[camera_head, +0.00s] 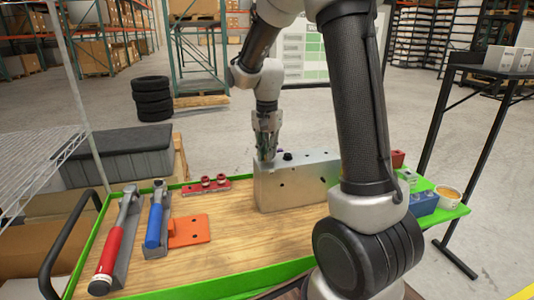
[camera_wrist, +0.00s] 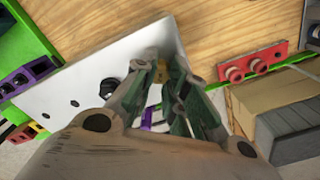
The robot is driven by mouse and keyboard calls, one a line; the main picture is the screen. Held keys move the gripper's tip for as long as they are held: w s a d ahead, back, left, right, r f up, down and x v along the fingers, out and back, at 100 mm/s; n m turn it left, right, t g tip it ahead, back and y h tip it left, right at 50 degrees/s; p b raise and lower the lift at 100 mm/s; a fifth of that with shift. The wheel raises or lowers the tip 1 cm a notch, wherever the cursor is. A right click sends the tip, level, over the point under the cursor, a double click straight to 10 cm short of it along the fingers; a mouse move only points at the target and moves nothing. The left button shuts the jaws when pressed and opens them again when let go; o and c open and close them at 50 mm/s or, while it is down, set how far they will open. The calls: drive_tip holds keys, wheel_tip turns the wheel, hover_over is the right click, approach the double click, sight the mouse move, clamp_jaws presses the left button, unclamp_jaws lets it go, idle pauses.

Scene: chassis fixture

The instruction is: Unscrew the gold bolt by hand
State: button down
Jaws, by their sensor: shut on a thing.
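The gold bolt (camera_wrist: 162,72) shows in the wrist view between my fingertips, over the pale metal block. My gripper (camera_wrist: 162,78) is shut on it. In the head view my gripper (camera_head: 267,157) points down at the left end of the metal block's (camera_head: 290,190) top. There the bolt is hidden by the fingers. A black bolt or knob (camera_head: 288,156) stands on the block top to the right of my gripper, and it also shows in the wrist view (camera_wrist: 108,88). I cannot tell how far the bolt sits in its hole.
The block stands on a wooden table (camera_head: 215,262) with a green rim. Red-handled (camera_head: 110,250) and blue-handled (camera_head: 154,225) tools, an orange plate (camera_head: 188,231) and a red holder (camera_head: 207,185) lie left. My arm covers the block's right end. A cup (camera_head: 448,196) stands far right.

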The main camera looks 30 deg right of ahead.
drive_tip(key=n, duration=0.5)
drive_tip(key=shift+s+f, duration=0.1)
drive_tip(key=shift+n, duration=0.3)
drive_tip(key=n, duration=0.9)
drive_tip(key=shift+s, duration=0.1)
drive_tip(key=n, duration=0.5)
drive_tip(key=c, duration=1.4)
unclamp_jaws()
drive_tip(key=shift+o, duration=0.2)
drive_tip(key=shift+r, duration=0.2)
